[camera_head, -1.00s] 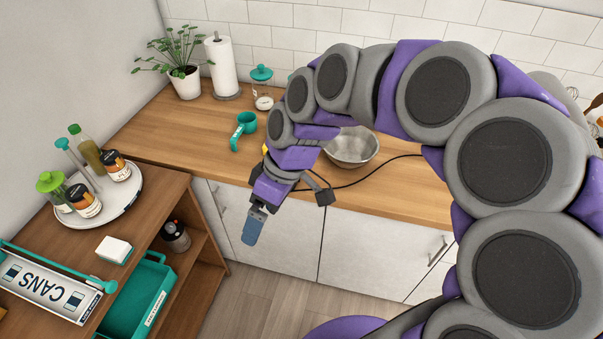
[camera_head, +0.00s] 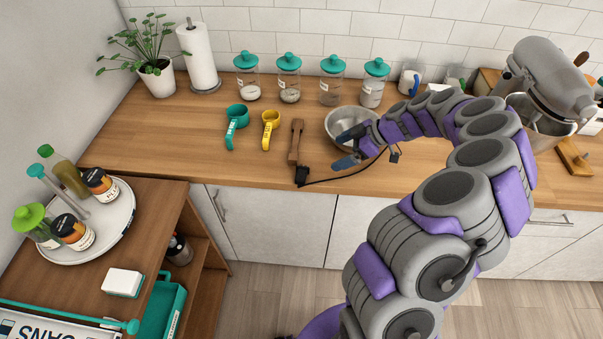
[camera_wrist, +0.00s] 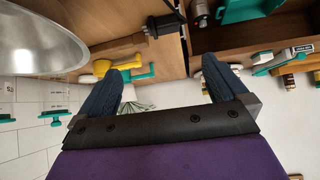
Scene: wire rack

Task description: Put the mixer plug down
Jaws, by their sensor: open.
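The black mixer plug (camera_head: 302,175) lies on the wooden counter near its front edge, at the lower end of a brown wooden utensil (camera_head: 296,142). A black cord runs from it to the right, passing by my gripper. My gripper (camera_head: 346,148) is open and empty, to the right of the plug and apart from it, in front of the metal bowl (camera_head: 338,120). In the wrist view the plug (camera_wrist: 165,25) shows beyond the two spread fingers (camera_wrist: 162,66).
Teal (camera_head: 236,118) and yellow (camera_head: 270,124) measuring cups lie left of the utensil. Several teal-lidded jars (camera_head: 289,82) line the wall. A lower wooden cabinet with a round tray (camera_head: 112,225) stands at the left. The counter's left part is clear.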

